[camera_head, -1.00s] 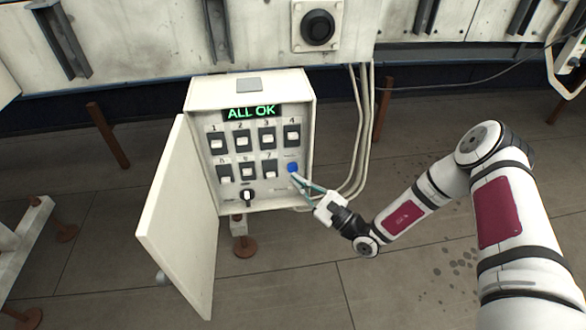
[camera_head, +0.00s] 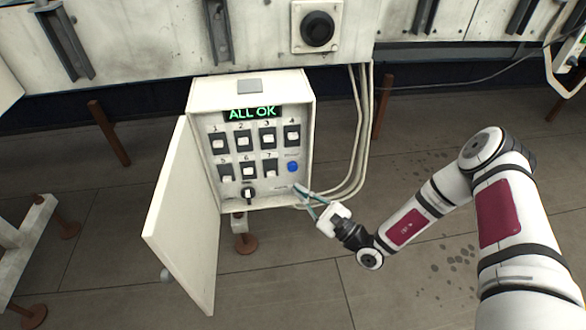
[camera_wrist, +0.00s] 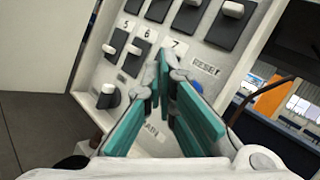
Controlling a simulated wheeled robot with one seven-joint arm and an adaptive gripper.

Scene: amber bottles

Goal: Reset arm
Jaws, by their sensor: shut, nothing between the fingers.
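My arm reaches in from the right in the head view. My gripper (camera_head: 297,189) is shut and empty, its fingertips just in front of the lower right of the control box (camera_head: 202,97), below the blue button (camera_head: 292,167). Whether the tips touch the panel I cannot tell. In the wrist view the teal fingers (camera_wrist: 163,85) point at the panel and partly cover the blue button (camera_wrist: 196,86), which sits by the RESET label (camera_wrist: 206,66). The display (camera_head: 252,113) reads ALL OK in green.
The box door (camera_head: 185,225) hangs open to the left. Pale cables (camera_head: 362,130) run down just right of the box. A wall with a round black fitting (camera_head: 317,28) stands behind. The floor to the right of the box is mostly clear.

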